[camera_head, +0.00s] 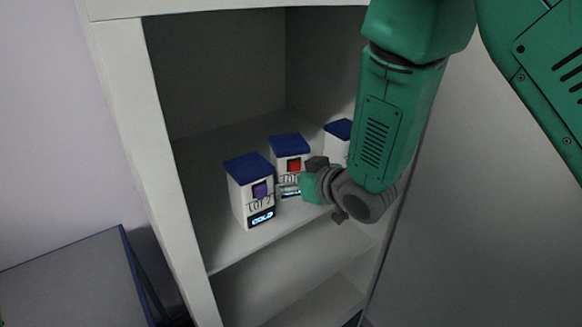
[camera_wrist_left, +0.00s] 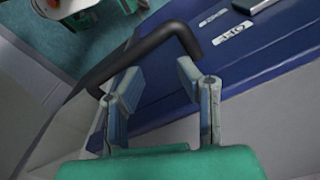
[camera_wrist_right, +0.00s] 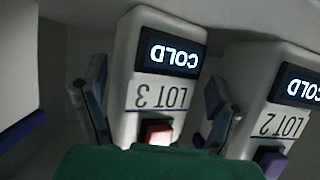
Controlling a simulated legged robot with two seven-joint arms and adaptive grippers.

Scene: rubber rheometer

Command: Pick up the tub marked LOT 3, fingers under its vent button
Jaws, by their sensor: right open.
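The LOT 3 tub (camera_head: 288,156) is white with a blue lid and a red vent button (camera_head: 294,166). It stands upright on the shelf, partly behind my right gripper (camera_head: 314,184). In the right wrist view, which is upside down, the LOT 3 tub (camera_wrist_right: 150,92) shows a lit COLD display and its red button (camera_wrist_right: 157,132). My right gripper (camera_wrist_right: 152,98) is open, with a finger to each side of this tub; contact cannot be told. My left gripper (camera_wrist_left: 160,98) is open near a black bar handle (camera_wrist_left: 140,50), and is out of the head view.
The LOT 2 tub (camera_head: 245,190), with a purple button, stands close to the left of LOT 3. Another blue-lidded tub (camera_head: 337,142) stands to the right, partly behind my arm. The cabinet's side wall (camera_head: 165,150) bounds the shelf at left. A lower shelf (camera_head: 265,275) is empty where visible.

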